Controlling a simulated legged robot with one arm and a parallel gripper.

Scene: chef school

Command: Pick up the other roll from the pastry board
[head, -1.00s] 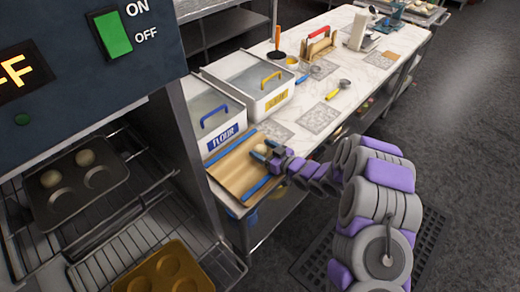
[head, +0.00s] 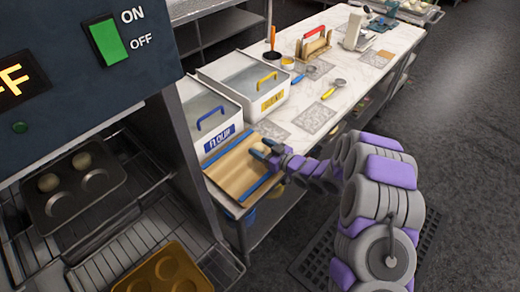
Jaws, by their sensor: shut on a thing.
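The pastry board (head: 232,174) is a tan wooden board with blue strips along its edges, at the near end of the counter. My gripper (head: 265,152) is over the board's right part, its fingers shut on the roll. The fingers hide nearly all of the roll, and I cannot tell whether it is clear of the board. No other roll shows on the board.
An oven stands open at left, with a dark muffin pan (head: 72,208) holding two pale rolls and a golden pan (head: 165,275) on its racks. A flour bin (head: 208,118) and another bin (head: 250,85) stand behind the board. A whisk-like tool (head: 333,88) lies farther along the counter.

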